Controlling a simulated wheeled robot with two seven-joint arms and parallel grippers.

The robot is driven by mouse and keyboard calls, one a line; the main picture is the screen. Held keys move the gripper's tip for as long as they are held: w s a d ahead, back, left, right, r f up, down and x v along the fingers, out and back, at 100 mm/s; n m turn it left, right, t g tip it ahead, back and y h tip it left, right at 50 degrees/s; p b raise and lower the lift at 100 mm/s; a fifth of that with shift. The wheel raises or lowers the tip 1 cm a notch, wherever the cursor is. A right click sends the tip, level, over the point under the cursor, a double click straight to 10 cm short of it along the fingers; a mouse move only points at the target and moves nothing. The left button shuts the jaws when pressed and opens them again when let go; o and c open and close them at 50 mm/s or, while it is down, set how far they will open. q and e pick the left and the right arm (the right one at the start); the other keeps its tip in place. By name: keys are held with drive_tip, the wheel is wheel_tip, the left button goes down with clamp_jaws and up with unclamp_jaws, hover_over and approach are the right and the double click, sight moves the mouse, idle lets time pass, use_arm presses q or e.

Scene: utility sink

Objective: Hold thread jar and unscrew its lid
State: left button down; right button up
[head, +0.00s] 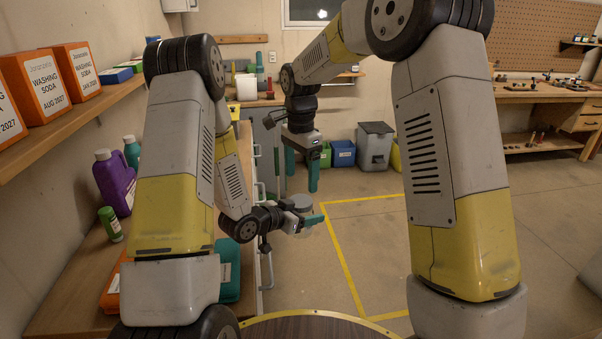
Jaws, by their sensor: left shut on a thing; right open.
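The thread jar shows as a small round grey lid (302,201) held in my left gripper (312,220). The jar's body is mostly hidden behind the teal fingers. My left gripper points right and is shut on the jar, holding it in the air beyond the front edge of the counter. My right gripper (302,180) points down just above the lid. Its two teal fingers are open and apart, and nothing shows between them. In this one view I cannot tell whether the fingertips touch the lid.
A wooden counter (65,290) runs along the left, with a purple jug (115,183) and a green bottle (110,224). Orange washing soda boxes (70,72) stand on a shelf above. A blue bin (342,153) and grey bin (375,147) stand behind. The floor right is clear.

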sight(301, 200)
drive_tip(key=shift+r+m, duration=0.2)
drive_tip(key=shift+m, duration=0.1)
drive_tip(key=shift+f, duration=0.2)
wheel_tip(301, 200, down, 7)
drive_tip(key=shift+f, duration=0.2)
drive_tip(key=c, duration=1.5)
drive_tip(key=n, duration=0.5)
drive_tip(key=shift+w, duration=0.1)
drive_tip(key=n, duration=0.4)
drive_tip(key=shift+n, duration=0.3)
